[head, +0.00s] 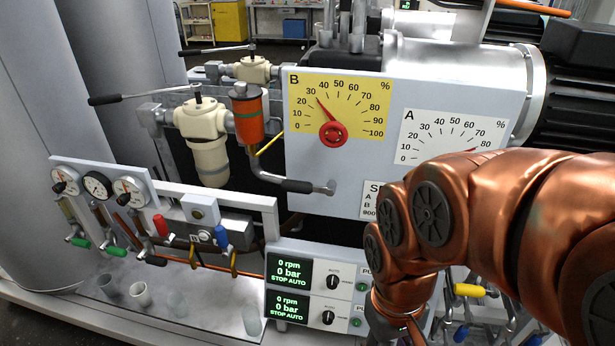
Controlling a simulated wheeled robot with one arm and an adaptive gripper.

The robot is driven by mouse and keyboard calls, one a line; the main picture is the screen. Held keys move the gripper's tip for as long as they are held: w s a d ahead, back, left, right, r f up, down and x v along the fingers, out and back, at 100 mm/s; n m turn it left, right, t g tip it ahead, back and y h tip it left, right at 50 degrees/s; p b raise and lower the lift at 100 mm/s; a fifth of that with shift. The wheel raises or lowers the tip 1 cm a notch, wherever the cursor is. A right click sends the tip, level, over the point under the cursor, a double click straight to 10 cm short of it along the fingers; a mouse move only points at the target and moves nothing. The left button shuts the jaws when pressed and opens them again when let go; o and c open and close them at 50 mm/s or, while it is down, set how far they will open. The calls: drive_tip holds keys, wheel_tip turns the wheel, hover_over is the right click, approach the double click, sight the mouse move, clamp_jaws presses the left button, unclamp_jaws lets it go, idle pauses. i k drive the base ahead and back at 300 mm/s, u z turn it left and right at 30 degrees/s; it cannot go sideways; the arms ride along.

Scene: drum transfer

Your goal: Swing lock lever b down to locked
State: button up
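No lever in view carries a readable "lock lever b" label. A thin yellow bar (269,144) slants up toward the panel's left edge. I cannot tell which of these, if either, is lock lever b. The B dial's red pointer is near 30, above a red knob (333,134). My copper-coloured arm fills the lower right; its end runs out of the bottom edge, and my gripper's fingers cannot be seen.
The A dial (446,136) is partly covered by my arm. An orange cylinder (247,116) and a cream filter bowl (206,142) stand left of the panel. Green readouts (295,271) sit below. Gauges and coloured valve handles line the left. Several cups rest on the lower shelf.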

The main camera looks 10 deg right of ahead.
sight(288, 186)
drive_tip(key=i, duration=0.2)
drive_tip(key=z, duration=1.15)
drive_tip(key=k, duration=0.85)
drive_tip(key=u, duration=2.15)
